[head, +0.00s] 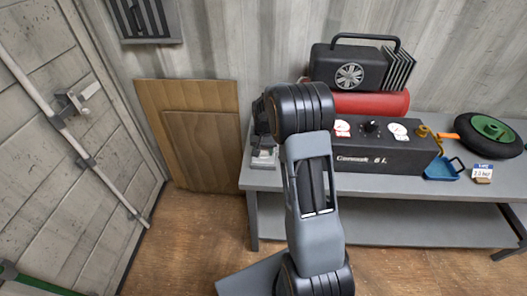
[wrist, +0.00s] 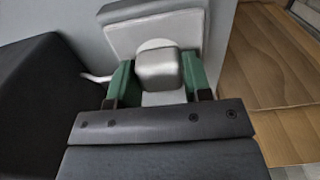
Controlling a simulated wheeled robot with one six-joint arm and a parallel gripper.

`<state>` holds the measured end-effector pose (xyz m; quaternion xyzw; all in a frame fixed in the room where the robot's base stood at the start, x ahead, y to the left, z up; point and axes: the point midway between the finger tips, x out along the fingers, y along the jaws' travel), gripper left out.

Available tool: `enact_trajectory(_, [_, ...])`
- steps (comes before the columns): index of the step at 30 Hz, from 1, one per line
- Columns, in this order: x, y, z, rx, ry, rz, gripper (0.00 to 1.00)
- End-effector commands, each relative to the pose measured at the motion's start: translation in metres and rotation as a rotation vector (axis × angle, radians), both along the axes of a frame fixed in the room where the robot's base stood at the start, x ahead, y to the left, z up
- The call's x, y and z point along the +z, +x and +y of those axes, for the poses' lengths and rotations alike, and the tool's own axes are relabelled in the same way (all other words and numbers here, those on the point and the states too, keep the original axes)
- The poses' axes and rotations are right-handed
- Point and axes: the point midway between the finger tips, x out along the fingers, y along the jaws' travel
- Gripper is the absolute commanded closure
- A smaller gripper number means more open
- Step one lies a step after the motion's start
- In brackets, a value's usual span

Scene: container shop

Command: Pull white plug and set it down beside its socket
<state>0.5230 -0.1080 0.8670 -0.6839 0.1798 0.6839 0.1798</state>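The plug looks seated in the socket. In the head view, a small grey box (head: 263,159) shows at the left end of the bench; my arm hides the plug and most of the gripper.
The bench (head: 390,182) carries a black compressor (head: 385,158), a red tank (head: 370,103), a blue dustpan-like piece (head: 442,169), a small tag (head: 482,172) and a wheel (head: 488,135). A dark block (wrist: 40,100) stands close on the left in the wrist view. Wooden boards (head: 205,140) lean on the wall.

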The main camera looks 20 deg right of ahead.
Motion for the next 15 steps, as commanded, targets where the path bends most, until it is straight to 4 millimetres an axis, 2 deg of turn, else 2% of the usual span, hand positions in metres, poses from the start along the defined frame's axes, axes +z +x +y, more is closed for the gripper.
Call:
enact_trajectory(2, [0.0, 0.0, 0.0, 0.0, 0.0, 0.0, 0.63])
enact_trajectory(12, [0.0, 0.0, 0.0, 0.0, 0.0, 0.0, 0.95])
enact_trajectory(15, [0.0003, 0.0001, 0.0, 0.0, 0.0, 0.0, 0.96])
